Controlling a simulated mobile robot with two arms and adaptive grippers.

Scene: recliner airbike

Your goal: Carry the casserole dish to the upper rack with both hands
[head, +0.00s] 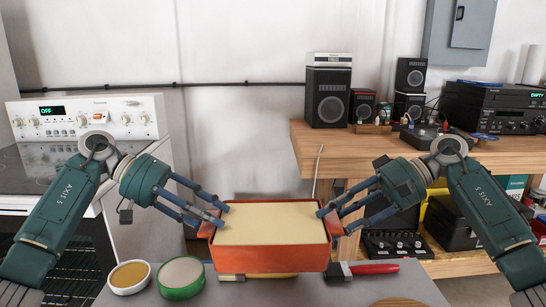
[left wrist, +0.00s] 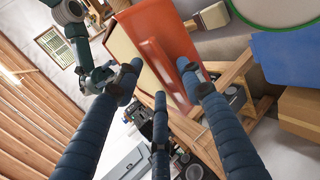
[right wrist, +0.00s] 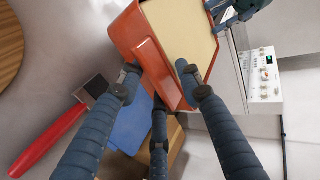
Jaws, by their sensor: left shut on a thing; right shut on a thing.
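The casserole dish (head: 270,259) is an orange-red rectangular dish with a pale yellow filling. In the head view it is between my two grippers, over the grey table. My left gripper (head: 222,220) is shut on its left end. My right gripper (head: 324,217) is shut on its right end. The dish's end handle shows between the fingers in the left wrist view (left wrist: 165,72) and in the right wrist view (right wrist: 160,72). The dish looks level. I cannot tell how far it is above the table. The upper rack cannot be made out.
A white stove (head: 95,118) with an oven stands at the left. A mustard-filled bowl (head: 129,275), a green-rimmed round container (head: 181,277) and a red-handled tool (head: 374,268) lie around the dish on the grey table (head: 290,292). A wooden workbench (head: 300,135) with speakers stands behind at right.

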